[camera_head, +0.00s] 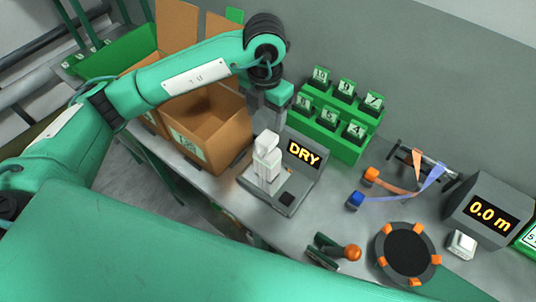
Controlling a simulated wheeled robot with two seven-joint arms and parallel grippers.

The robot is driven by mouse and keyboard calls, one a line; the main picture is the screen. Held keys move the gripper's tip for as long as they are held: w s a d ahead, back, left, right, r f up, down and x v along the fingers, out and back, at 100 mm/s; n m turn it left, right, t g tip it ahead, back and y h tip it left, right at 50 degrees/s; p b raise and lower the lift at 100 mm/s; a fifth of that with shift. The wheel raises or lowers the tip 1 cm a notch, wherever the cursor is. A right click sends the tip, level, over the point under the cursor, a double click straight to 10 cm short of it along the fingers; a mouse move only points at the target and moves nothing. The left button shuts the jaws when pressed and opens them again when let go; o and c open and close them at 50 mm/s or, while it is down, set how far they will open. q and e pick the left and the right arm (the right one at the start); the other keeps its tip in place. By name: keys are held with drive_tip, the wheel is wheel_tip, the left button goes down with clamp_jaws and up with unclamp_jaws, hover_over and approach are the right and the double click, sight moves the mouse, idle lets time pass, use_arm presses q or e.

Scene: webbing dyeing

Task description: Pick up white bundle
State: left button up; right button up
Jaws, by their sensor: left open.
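The white bundle (264,163) is a stack of pale blocky shapes standing on the grey device with the lit "DRY" display (303,154). My left gripper (267,122) comes down from the left arm just behind and above the bundle. It is open, and its fingertips are small and partly hidden by the bundle. I cannot tell whether they touch it. My right gripper is not in view.
An open cardboard box (207,135) stands left of the device. A green rack with numbered blocks (335,122) is behind it. Orange and blue webbing (405,190), a "0.0 m" meter (488,212), a round black pad (406,253) and an orange-knobbed tool (335,251) lie to the right.

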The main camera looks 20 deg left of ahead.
sight(267, 137)
use_arm(q)
wheel_tip(267, 137, down, 3)
drive_tip(key=shift+w+f+p, duration=0.1)
drive_tip(key=shift+f+p, duration=0.05)
drive_tip(key=shift+p, duration=0.15)
wheel_tip(267, 137, down, 3)
drive_tip(key=shift+r+p, duration=0.15)
drive_tip(key=shift+p, duration=0.55)
wheel_tip(267, 137, down, 4)
drive_tip(key=shift+d+r+p, duration=0.1)
drive_tip(key=shift+r+p, duration=0.15)
drive_tip(key=shift+p, duration=0.5)
drive_tip(key=shift+f, duration=0.4)
clamp_jaws()
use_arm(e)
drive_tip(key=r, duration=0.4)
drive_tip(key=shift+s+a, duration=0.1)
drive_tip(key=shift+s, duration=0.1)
